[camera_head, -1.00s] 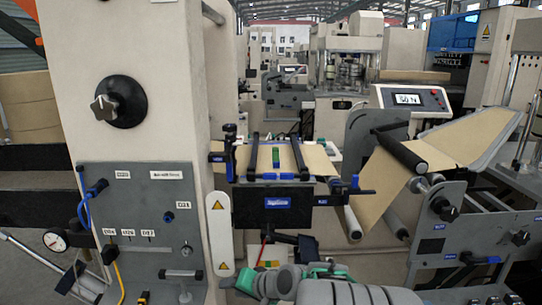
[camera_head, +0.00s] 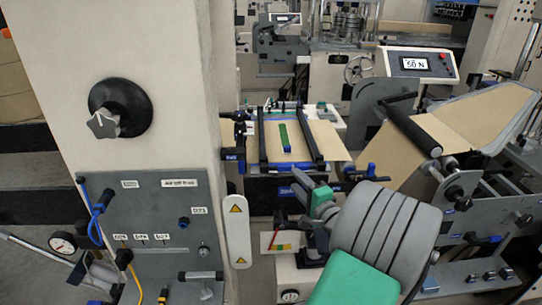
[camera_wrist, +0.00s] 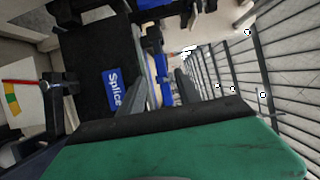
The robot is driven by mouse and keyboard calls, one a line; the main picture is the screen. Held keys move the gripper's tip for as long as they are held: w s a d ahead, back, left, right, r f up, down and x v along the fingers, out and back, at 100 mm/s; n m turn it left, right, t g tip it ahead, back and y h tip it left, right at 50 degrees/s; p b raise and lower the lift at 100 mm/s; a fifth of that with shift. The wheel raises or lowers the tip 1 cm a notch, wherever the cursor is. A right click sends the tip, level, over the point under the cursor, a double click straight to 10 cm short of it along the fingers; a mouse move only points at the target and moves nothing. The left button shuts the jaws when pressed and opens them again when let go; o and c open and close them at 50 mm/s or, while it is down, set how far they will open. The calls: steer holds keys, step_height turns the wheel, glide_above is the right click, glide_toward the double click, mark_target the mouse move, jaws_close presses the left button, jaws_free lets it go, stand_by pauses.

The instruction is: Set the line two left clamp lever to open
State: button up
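The splice table (camera_head: 332,140) carries brown web, a green strip and two dark clamp bars, the left bar (camera_head: 263,140) and the right bar (camera_head: 312,140). A black lever-like part with a blue piece (camera_head: 235,153) is at its left edge; I cannot tell its setting. Another blue-ended part (camera_head: 366,172) is at the right. My gripper (camera_head: 298,177) is just in front of the table's near edge, apart from the left part. In the wrist view my gripper (camera_wrist: 158,92) has its grey fingers apart with nothing held. Blue parts (camera_wrist: 161,66) show beyond the fingertips.
A beige column with a grey valve panel (camera_head: 165,215) stands at the left, close to the table. An unwind frame with rollers (camera_head: 465,190) stands at the right. A black board with a blue "Splice" label (camera_wrist: 114,89) is beside my gripper.

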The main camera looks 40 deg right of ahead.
mark_target(286, 169)
steer(key=shift+x, duration=0.8)
steer(key=p+x, duration=0.2)
steer(key=x, duration=0.4)
steer(key=shift+w+r, duration=0.1)
steer(key=shift+w, duration=0.3)
jaws_close()
